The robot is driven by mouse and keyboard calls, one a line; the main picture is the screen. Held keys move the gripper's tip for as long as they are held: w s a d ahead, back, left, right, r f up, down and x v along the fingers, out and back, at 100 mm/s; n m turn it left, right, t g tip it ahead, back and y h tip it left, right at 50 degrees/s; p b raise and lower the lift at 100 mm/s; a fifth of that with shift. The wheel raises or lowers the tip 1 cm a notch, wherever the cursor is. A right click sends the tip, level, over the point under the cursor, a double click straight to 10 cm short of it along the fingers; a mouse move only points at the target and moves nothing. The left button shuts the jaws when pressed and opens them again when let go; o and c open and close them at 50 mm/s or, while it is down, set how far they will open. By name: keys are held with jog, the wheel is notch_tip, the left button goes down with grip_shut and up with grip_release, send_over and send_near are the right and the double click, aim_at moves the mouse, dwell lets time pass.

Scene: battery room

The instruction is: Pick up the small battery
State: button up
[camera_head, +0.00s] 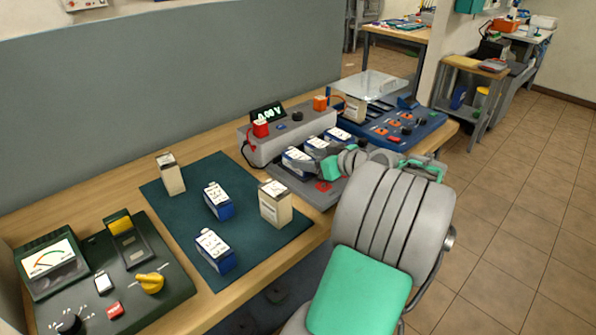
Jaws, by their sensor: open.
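Two blue batteries with white labelled tops stand on the dark green mat: one near the middle (217,202) and one nearer the front edge (214,252). Two taller cream batteries or boxes stand there too, one at the back left (170,174) and one at the right (275,203). More blue-and-white batteries (296,160) sit in a row on the grey unit beyond the mat. I cannot tell which one is the small battery. My gripper (316,169) is small in view, over the front of the grey unit close to that row. It is open; its fingertips are hard to make out.
A dark analog tester (160,304) with a yellow knob stands at the near left. The grey unit (262,150) has a voltage display. A blue device (425,130) with a clear-lidded tray stands beyond. My arm covers the bench's right front. Tiled floor lies open at right.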

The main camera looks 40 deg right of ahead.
aim_at(299, 156)
jog(key=x, duration=0.6)
jog(key=shift+w+d+f+p, duration=0.15)
jog(key=shift+d+f+p, duration=0.1)
jog(key=shift+d+p, duration=0.1)
jog(key=shift+c, duration=0.6)
grip_shut()
jog(key=shift+r, duration=0.1)
